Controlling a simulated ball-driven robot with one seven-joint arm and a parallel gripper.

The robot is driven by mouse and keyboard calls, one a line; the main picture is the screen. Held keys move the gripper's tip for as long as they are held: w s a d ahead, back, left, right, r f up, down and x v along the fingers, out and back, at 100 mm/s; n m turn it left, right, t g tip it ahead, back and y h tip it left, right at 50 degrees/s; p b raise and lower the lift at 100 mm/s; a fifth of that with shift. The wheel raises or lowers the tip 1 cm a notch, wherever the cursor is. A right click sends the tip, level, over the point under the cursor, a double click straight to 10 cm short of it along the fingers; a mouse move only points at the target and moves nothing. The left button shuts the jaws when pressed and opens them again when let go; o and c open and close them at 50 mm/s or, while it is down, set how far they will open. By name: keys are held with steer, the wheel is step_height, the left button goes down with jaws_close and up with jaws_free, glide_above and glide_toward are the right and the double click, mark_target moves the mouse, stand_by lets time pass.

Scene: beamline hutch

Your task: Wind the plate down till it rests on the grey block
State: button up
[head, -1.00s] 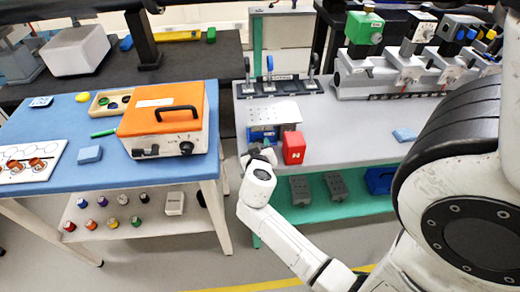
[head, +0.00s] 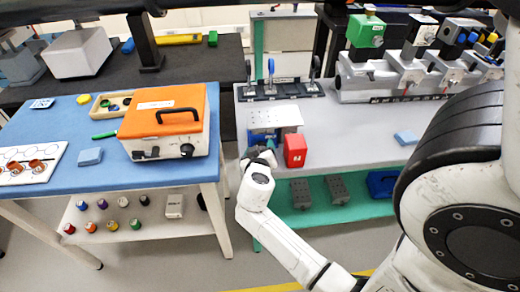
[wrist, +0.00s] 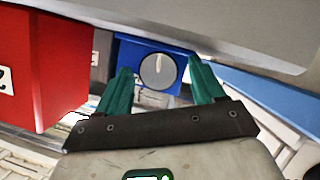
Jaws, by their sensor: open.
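The pale perforated plate (head: 276,117) sits level on top of a blue jack (head: 262,137) at the near left corner of the grey bench. In the wrist view the plate's grey edge (wrist: 230,30) spans the top, above the blue jack body (wrist: 128,54). A round grey knob (wrist: 158,71) with a pale mark is on the jack's front. My gripper (head: 262,156) is at that front; in the wrist view its green fingers (wrist: 163,72) are open, one on each side of the knob, with visible gaps. I cannot make out the grey block for sure.
A red block (head: 295,151) stands close to the right of the jack; it fills the left of the wrist view (wrist: 45,65). Toggle clamps (head: 285,88) stand behind the plate. A blue table with an orange case (head: 165,112) is to the left, across a gap.

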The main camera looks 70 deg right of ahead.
steer(key=b+v, duration=0.1)
steer(key=v, duration=1)
steer(key=shift+f, duration=0.15)
